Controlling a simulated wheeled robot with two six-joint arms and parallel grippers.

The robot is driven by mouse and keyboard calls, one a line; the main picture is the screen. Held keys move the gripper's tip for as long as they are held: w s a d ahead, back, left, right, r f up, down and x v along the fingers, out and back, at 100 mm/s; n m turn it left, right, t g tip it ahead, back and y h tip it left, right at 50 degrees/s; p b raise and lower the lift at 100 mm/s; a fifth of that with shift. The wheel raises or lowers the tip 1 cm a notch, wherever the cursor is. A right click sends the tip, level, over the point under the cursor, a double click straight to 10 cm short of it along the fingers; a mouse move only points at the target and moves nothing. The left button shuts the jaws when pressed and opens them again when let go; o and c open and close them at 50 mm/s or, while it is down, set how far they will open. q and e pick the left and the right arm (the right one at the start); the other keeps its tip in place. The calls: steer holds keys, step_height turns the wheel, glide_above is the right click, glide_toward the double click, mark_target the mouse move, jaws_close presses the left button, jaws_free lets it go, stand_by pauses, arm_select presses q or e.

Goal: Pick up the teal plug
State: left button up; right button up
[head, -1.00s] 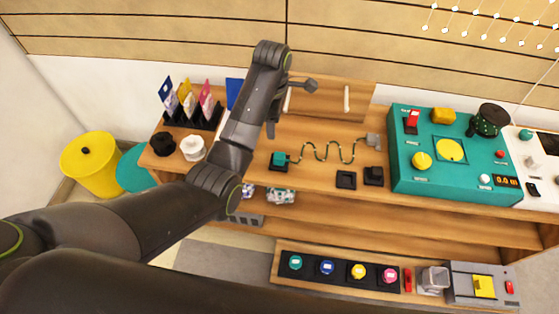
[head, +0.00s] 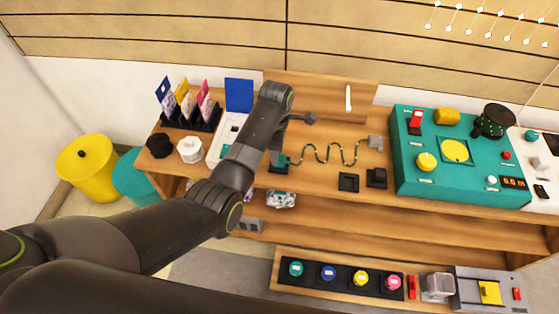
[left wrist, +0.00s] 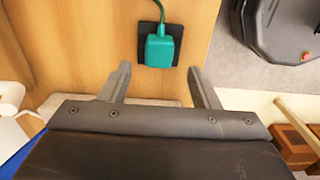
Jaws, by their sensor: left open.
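The teal plug (left wrist: 160,49) sits on a small black square base on the wooden tabletop, with a green cord leading away from its far end. In the head view the plug (head: 283,160) is partly hidden by my left gripper. My left gripper (left wrist: 160,69) is open and empty. Its fingertips lie either side of the plug's near end in the left wrist view; their height above it is unclear. My right gripper is not in view.
A lower shelf holds coloured knobs (head: 328,271).

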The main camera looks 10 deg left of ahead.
arm_select(q)
steer(key=f, duration=0.4)
steer(key=shift+w+d+f+b, duration=0.1)
steer(key=shift+d+f+b, duration=0.1)
steer(key=shift+d+b, duration=0.2)
steer(key=shift+f, duration=0.3)
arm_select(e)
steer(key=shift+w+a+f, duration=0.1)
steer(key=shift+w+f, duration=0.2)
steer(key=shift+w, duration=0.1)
arm_select(q)
steer(key=c, duration=1)
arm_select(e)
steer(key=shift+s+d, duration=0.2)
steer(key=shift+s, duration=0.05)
arm_select(q)
steer(key=shift+r, duration=0.1)
steer(key=shift+c, duration=0.2)
